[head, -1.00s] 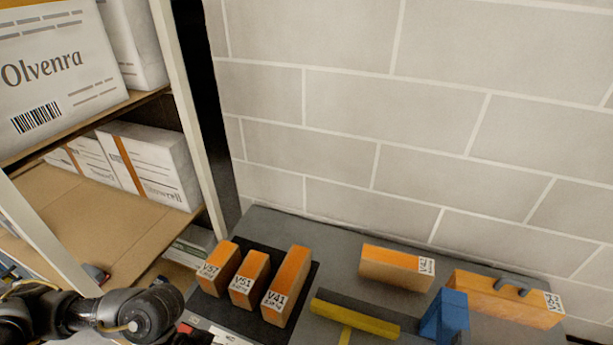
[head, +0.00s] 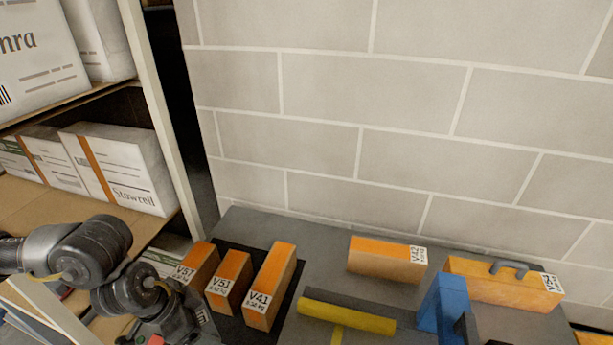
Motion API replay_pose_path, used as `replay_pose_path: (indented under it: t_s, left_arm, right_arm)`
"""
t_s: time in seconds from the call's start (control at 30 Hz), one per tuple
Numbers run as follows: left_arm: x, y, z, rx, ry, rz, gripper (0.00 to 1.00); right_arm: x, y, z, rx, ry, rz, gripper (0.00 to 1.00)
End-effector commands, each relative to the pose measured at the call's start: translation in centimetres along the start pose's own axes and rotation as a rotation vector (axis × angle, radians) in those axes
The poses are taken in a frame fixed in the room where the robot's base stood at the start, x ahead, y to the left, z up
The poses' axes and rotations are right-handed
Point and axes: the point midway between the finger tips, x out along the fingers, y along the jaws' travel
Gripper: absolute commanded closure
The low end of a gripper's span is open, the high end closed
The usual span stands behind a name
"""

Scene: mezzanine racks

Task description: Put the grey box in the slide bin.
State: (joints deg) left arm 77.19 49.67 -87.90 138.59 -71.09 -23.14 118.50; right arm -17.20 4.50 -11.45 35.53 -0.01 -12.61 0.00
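I cannot make out a grey box or a bin that is clearly the slide bin in the head view. My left arm comes in from the left, over the lower shelf, and its dark links run down to the bottom edge beside the orange boxes. The fingers of my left gripper are not visible. My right gripper is not recognisable; a dark shape at the bottom beside the blue block cannot be identified.
A grey bench top (head: 325,262) stands against the block wall (head: 320,130). Orange boxes V57 (head: 197,264), V51 (head: 230,280) and V41 (head: 271,285) stand on a dark mat. V42 (head: 385,260), a yellow bar (head: 346,317), a blue block (head: 440,303) and a handled orange box (head: 500,284) are rightward. White cartons (head: 118,165) fill shelves left.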

Motion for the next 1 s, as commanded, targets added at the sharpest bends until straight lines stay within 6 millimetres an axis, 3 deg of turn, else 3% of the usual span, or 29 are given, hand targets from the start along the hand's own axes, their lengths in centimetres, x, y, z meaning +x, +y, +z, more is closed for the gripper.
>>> replay_pose_path:
  t_s: [0.1,0.3,1.0]
  left_arm:
    - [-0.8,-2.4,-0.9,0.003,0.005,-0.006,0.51]
    - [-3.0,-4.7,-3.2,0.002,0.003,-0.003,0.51]
    - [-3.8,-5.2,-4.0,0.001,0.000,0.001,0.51]
  right_arm:
    - [1.4,0.0,0.1,0.000,0.000,0.000,0.56]
    - [2.1,0.0,0.2,0.000,0.000,0.000,0.56]
    - [2.1,0.0,0.2,0.000,0.000,0.001,0.56]
